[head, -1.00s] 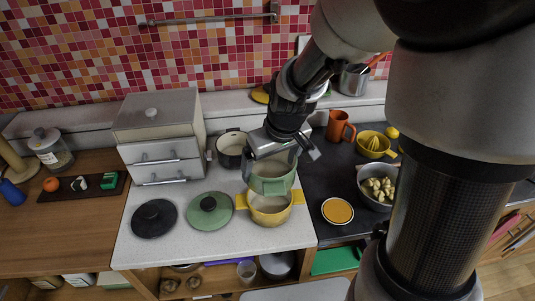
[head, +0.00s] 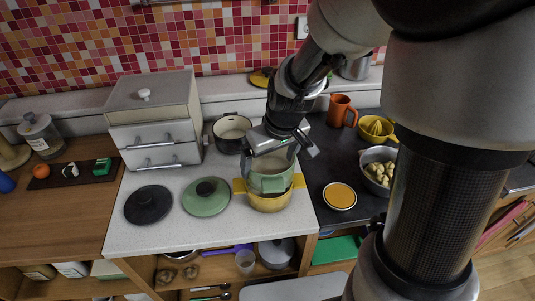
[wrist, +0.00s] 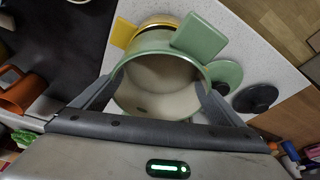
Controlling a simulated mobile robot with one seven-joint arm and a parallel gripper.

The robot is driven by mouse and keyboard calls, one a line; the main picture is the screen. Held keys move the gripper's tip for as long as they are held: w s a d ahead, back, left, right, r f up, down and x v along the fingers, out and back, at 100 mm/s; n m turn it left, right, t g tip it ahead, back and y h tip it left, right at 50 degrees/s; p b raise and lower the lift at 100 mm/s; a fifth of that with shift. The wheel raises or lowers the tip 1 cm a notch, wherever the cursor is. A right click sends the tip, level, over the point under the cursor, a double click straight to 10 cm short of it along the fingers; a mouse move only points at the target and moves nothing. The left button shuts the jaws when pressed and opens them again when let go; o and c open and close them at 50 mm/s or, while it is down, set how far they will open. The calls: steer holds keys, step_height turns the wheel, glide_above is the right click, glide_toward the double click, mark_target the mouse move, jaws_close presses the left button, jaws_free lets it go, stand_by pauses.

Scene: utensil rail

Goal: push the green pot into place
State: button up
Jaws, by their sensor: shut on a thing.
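The green pot (head: 268,183) is at the yellow pot (head: 270,204) on the white counter, above it and covering most of its opening. In the wrist view the green pot (wrist: 155,50) lies between my fingers, its flat handle (wrist: 200,38) pointing up and right. The yellow pot's rim and handle (wrist: 124,32) show beyond it. My gripper (head: 280,150) is shut on the green pot. I cannot tell how deep the green pot sits in the yellow one.
A green lid (head: 206,196) and a black lid (head: 148,204) lie left of the pots. A black-rimmed pot (head: 232,130) stands behind, beside the drawer box (head: 155,120). An orange-topped tin (head: 339,196) and a bowl (head: 380,158) are on the dark counter at right.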

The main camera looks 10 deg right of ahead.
steer(key=shift+f+b, duration=1.05)
steer(key=shift+f, duration=0.05)
stand_by(0.3)
steer(key=o, duration=1)
steer(key=shift+o, duration=0.2)
steer(key=p+v, duration=0.3)
steer(key=v, duration=1.5)
steer(key=s+d+r+m+t+h+p, duration=0.1)
steer(key=s+d+r+m+t+p, duration=0.1)
steer(key=s+r+p, duration=0.6)
steer(key=s+d+r+m, duration=0.1)
steer(key=s+r+m, duration=0.1)
steer(key=s, duration=0.1)
steer(key=shift+s+d+r, duration=0.3)
